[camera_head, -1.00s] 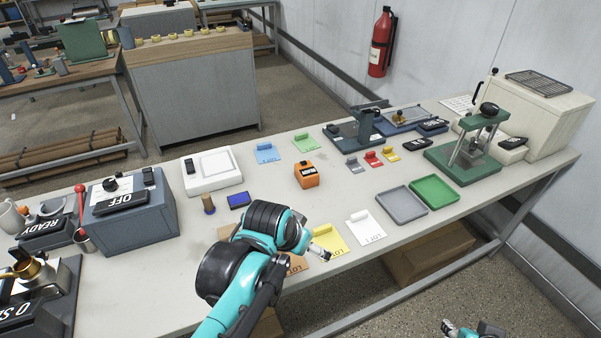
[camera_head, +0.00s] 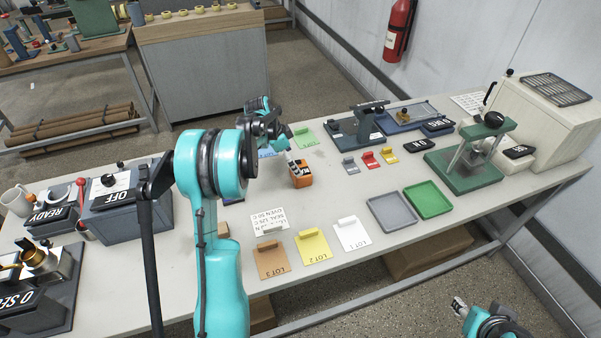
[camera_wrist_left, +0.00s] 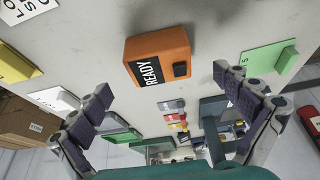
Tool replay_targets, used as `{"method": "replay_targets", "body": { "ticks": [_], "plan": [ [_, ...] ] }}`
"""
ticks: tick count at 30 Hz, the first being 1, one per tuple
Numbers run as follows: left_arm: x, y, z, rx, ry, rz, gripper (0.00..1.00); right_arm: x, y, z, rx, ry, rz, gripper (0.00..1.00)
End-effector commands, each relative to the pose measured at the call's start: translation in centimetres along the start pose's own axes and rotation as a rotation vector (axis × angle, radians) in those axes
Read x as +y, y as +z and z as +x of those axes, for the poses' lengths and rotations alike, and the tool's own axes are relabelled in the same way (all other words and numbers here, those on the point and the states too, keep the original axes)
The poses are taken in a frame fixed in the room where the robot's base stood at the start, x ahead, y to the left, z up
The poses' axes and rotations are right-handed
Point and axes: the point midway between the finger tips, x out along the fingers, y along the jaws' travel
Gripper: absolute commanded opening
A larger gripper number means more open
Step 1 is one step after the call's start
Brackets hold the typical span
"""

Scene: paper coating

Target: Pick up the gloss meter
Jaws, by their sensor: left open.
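The gloss meter appears to be the small orange box (camera_head: 301,176) on the table's middle. In the left wrist view the orange box (camera_wrist_left: 158,56) shows a black READY display and a dark button. My left gripper (camera_head: 288,152) is right above and behind the box in the head view, partly hidden by its own arm. In the left wrist view my left gripper (camera_wrist_left: 162,82) is open, with one finger on each side of the box and clear space between. My right gripper (camera_head: 459,306) is at the lower right, beyond the table's front edge, too small to judge.
Brown, yellow (camera_head: 313,246) and white (camera_head: 351,233) lot cards lie along the front. Grey (camera_head: 391,212) and green (camera_head: 428,199) trays sit to the right. A green card (camera_head: 305,138) and small colored blocks (camera_head: 370,159) are near the box. A green press (camera_head: 478,160) stands farther right.

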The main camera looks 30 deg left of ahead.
Motion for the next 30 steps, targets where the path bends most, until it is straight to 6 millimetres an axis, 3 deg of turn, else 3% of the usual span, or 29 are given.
{"method": "replay_targets", "body": {
  "ticks": [15, 22, 30],
  "plan": [
    [0.1, 0.0, 6.6, 0.000, -0.001, 0.000, 1.00, 0.0, 1.6, 2.3, 0.000, 0.000, 0.000, 0.40],
    [0.1, -0.1, 6.7, 0.000, -0.001, -0.001, 1.00, 0.0, 1.6, 2.2, 0.000, 0.000, 0.000, 0.40],
    [0.1, -0.1, 6.7, -0.001, -0.001, -0.001, 0.36, 0.0, 1.6, 2.2, 0.000, 0.000, 0.000, 0.40]
  ]
}}
